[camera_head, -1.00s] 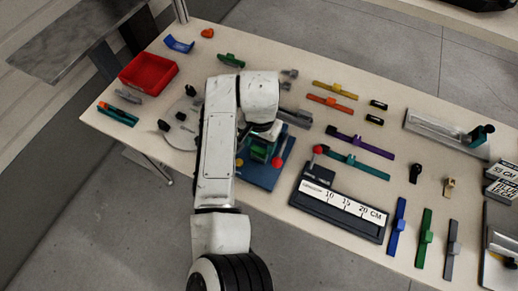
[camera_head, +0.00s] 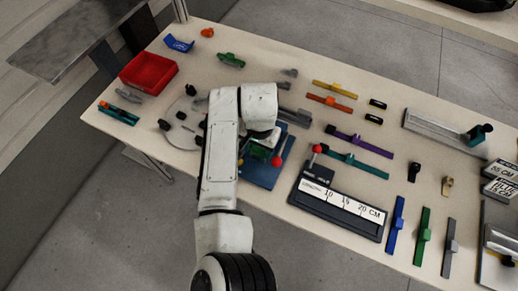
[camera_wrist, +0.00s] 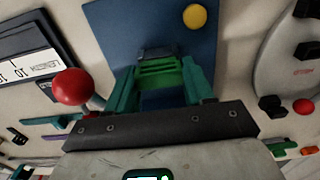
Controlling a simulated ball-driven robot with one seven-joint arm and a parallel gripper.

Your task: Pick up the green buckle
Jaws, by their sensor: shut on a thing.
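A green buckle (camera_wrist: 162,73) shows between the two teal fingers of my gripper (camera_wrist: 162,88) in the wrist view. The fingers are shut on its sides, and a dark piece lies at its far end. Below it is a blue plate (camera_wrist: 238,55) with a yellow button (camera_wrist: 193,17); I cannot tell whether the buckle touches the plate. In the head view my gripper (camera_head: 259,152) is over the blue plate (camera_head: 258,177), and my arm hides most of the buckle. A red ball knob (camera_head: 277,161) shows beside the gripper.
A length gauge (camera_head: 340,210) with another red knob (camera_head: 317,149) stands right of the plate. A round grey plate (camera_head: 182,135) with dark knobs is at left. A red bin (camera_head: 148,73) and another green part (camera_head: 231,60) lie farther back. Several coloured bars fill the right.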

